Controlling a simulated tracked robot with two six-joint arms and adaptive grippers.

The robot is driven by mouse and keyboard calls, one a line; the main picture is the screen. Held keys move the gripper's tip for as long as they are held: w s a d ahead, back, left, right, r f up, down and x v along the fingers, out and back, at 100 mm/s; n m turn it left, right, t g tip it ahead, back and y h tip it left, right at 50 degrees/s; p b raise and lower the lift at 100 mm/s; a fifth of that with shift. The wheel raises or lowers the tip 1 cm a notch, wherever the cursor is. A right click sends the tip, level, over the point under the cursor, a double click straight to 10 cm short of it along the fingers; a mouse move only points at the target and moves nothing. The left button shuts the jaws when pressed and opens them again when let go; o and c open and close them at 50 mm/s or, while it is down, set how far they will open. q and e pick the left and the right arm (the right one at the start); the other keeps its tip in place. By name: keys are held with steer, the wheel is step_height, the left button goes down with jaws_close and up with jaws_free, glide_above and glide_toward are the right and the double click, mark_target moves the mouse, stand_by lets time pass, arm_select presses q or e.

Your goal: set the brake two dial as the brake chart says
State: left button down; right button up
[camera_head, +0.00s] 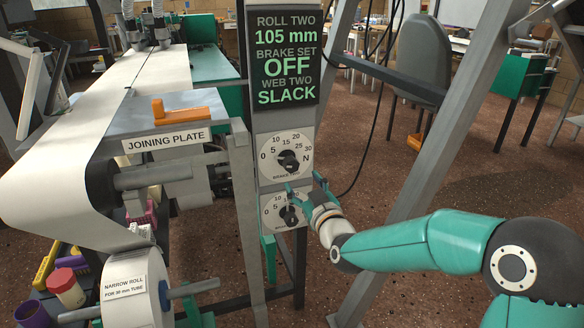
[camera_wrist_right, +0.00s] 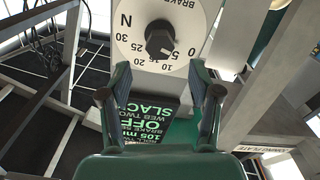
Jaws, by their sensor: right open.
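The brake two dial (camera_head: 287,157) is the upper white dial on the grey post, scaled 0 to 30 N, with a black knob. It also shows at the top of the right wrist view (camera_wrist_right: 133,48), upside down; a pale mark shows on its knob (camera_wrist_right: 160,40), but I cannot tell its exact setting. My right gripper (camera_head: 305,188) is just below and in front of this dial, overlapping the lower dial in the head view. Its fingers (camera_wrist_right: 160,90) are spread, empty and apart from the knob. No brake chart is recognisable. My left gripper is out of view.
A screen (camera_head: 284,55) above the dials reads roll two 105 mm, brake set OFF, web two SLACK. A second dial (camera_head: 281,211) sits below, partly covered. The joining plate (camera_head: 168,120) and a narrow roll (camera_head: 137,295) stand left. A slanted grey strut (camera_head: 437,135) stands right.

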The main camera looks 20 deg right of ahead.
mark_target(293, 169)
steer(key=w, duration=0.9)
steer(key=shift+w+a, duration=0.2)
steer(key=shift+w, duration=0.05)
steer(key=c, duration=1.2)
